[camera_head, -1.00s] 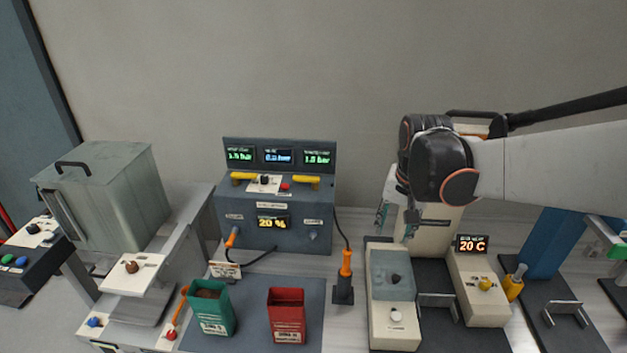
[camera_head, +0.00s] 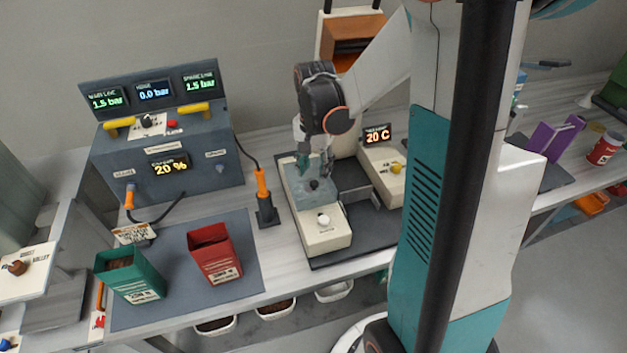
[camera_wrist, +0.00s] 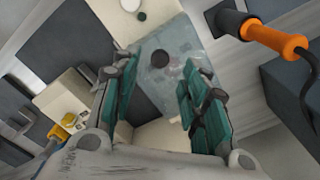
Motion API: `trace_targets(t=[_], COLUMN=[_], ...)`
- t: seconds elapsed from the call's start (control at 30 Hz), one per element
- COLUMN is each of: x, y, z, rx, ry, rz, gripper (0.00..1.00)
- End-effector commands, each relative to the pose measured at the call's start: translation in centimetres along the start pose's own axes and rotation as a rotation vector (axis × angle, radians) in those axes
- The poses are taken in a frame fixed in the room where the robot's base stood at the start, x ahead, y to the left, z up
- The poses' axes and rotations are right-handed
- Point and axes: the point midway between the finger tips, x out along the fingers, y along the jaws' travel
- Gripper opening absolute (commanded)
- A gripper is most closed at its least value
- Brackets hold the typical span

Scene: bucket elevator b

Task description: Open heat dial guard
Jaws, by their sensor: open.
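The heat dial guard appears as a clear grey-blue cover (camera_head: 297,178) on the left cream box (camera_head: 318,240) of the heating unit. A dark dial (camera_head: 314,185) shows through it, and the guard looks closed over the dial. In the wrist view the guard (camera_wrist: 180,36) lies between and beyond my fingers, with the dial (camera_wrist: 160,58) near its middle. My gripper (camera_head: 320,168) is open and empty, pointing down over the back part of the guard. I cannot tell whether a fingertip touches it. A white knob (camera_head: 323,219) sits on the box in front of the guard.
A display (camera_head: 377,135) reads 20 C beside a yellow knob (camera_head: 396,169) on the right-hand box. An orange-handled tool (camera_head: 262,186) stands in a holder close left of the unit. Red (camera_head: 215,254) and green (camera_head: 130,276) containers stand on a dark mat farther left.

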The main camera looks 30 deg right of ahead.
Motion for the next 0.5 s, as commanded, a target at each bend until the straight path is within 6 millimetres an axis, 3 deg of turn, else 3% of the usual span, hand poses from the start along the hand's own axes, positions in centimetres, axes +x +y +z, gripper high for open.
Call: trace_targets(t=[0.2, 0.5], x=[3.2, 4.2], y=[0.0, 0.0], z=[0.0, 0.0], rx=[-0.001, -0.001], ry=[0.0, 0.0], rz=[0.0, 0.0], gripper=[0.41, 0.41])
